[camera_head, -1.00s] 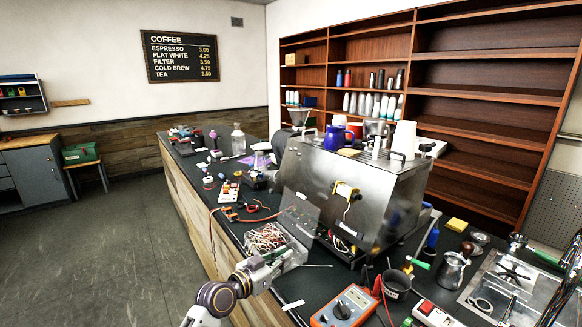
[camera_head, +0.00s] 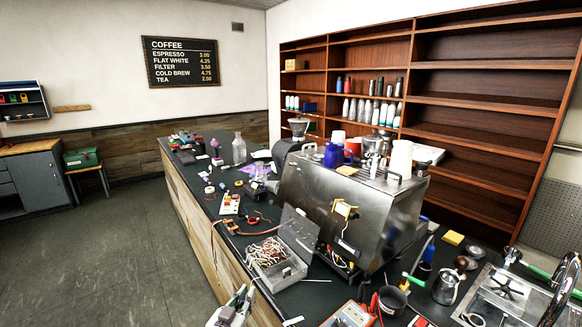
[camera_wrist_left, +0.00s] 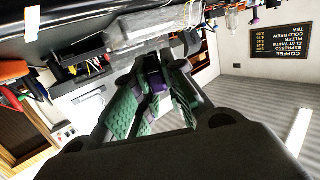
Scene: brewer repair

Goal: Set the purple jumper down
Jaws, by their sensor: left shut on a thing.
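My left gripper (camera_head: 238,298) is low in the head view, at the counter's near left edge, in front of the clear box. In the left wrist view its green-padded fingers (camera_wrist_left: 155,85) are shut on the small purple jumper (camera_wrist_left: 156,82). Much of the jumper is hidden between the pads. A little purple (camera_head: 227,314) also shows at the gripper in the head view. My right gripper is not in view.
A clear box (camera_head: 290,272) of tangled wires stands open beside the steel brewer (camera_head: 340,195). The dark counter (camera_head: 318,297) has small bare patches.

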